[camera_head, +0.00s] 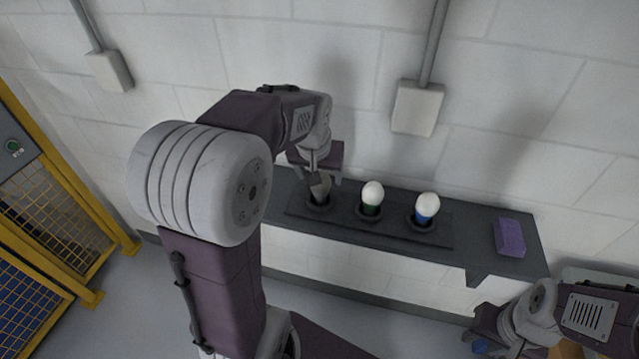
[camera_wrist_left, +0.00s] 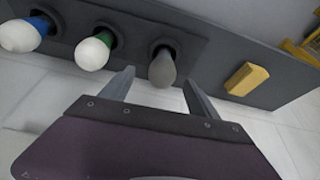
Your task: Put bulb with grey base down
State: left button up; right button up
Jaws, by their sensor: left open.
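The bulb with grey base (camera_head: 319,189) stands in the left-hand round holder of the dark rack (camera_head: 436,237) on the shelf. It looks all grey, and its base is mostly hidden in the holder. In the left wrist view the bulb (camera_wrist_left: 162,69) lies just beyond and between my open fingertips, with no visible grip on it. My left gripper (camera_head: 315,173) is open above the bulb in the head view; its fingers also show in the left wrist view (camera_wrist_left: 158,82). My right gripper (camera_head: 484,331) is low at the right, its fingers unclear.
Bulbs with a green base (camera_head: 372,197) and a blue base (camera_head: 427,208) stand in the holders to the right. A purple block (camera_head: 509,237) lies at the shelf's right end. The wall (camera_head: 480,130) is close behind.

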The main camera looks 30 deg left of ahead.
pick_arm(q)
jog(key=s+d+f+m+g, duration=0.1)
jog(key=s+d+f, duration=0.3)
jog(key=s+f, duration=0.2)
jog(key=s+d+f+m+g+h, duration=0.1)
jog(key=s+d+f+m+g, duration=0.1)
jog(key=s+d+f, duration=0.3)
jog(key=s+f, duration=0.2)
jog(key=s, duration=0.1)
jog(key=shift+f, duration=0.15)
